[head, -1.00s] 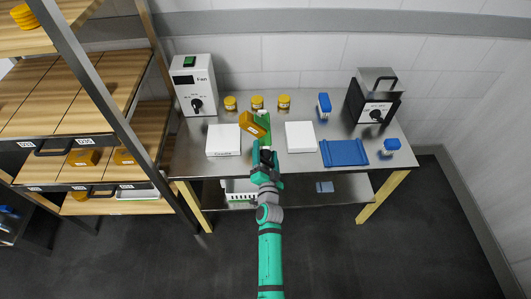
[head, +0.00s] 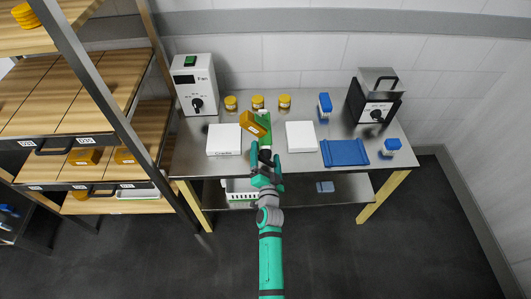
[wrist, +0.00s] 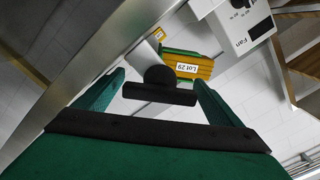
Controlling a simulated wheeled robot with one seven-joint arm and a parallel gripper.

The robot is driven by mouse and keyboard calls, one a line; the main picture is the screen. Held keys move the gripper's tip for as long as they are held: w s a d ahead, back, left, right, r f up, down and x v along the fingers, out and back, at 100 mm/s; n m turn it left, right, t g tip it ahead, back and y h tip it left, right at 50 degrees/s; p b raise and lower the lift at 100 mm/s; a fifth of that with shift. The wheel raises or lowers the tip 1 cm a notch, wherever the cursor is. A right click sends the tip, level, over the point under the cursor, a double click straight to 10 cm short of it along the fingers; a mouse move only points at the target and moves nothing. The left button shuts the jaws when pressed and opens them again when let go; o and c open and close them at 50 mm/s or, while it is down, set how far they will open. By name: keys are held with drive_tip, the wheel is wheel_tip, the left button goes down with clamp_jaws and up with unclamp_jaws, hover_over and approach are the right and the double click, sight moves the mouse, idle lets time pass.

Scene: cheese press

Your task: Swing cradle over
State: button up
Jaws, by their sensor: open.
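A green cradle (head: 264,122) stands mid-table and holds an orange block (head: 252,123) tilted to its left. In the wrist view the block (wrist: 193,68) carries a "Lot 29" label, with green cradle parts (wrist: 182,51) along its edge. A dark rounded handle with a crossbar (wrist: 159,86) shows between my fingers, clear of both. My gripper (head: 265,160) is at the table's front edge, below the cradle in the head view. It is open, with the fingers spread and nothing clamped. My gripper also shows in the wrist view (wrist: 158,78).
White pads (head: 223,139) and (head: 300,136) flank the cradle. A "Fan" box (head: 194,86) stands back left, yellow jars (head: 257,102) behind. A blue mat (head: 344,152), blue-topped bottles (head: 324,106) and a black device (head: 372,102) are right. A wooden rack (head: 100,95) stands left.

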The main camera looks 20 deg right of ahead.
sight(265, 163)
drive_tip(key=v, duration=0.9)
drive_tip(key=shift+s, duration=0.35)
drive_tip(key=shift+a, duration=0.1)
drive_tip(key=shift+c, duration=0.3)
drive_tip(key=shift+n, duration=0.3)
drive_tip(key=c, duration=1)
drive_tip(key=shift+n, duration=0.6)
drive_tip(key=c, duration=0.4)
drive_tip(key=w+n, duration=0.1)
drive_tip(key=n, duration=0.4)
drive_tip(key=w+n, duration=0.2)
drive_tip(key=n, duration=0.3)
drive_tip(key=w+d+n, duration=0.1)
drive_tip(key=w+n, duration=0.1)
drive_tip(key=n, duration=0.4)
drive_tip(key=shift+w+r, duration=0.15)
drive_tip(key=shift+w, duration=0.05)
drive_tip(key=shift+x, duration=0.8)
drive_tip(key=shift+a, duration=0.1)
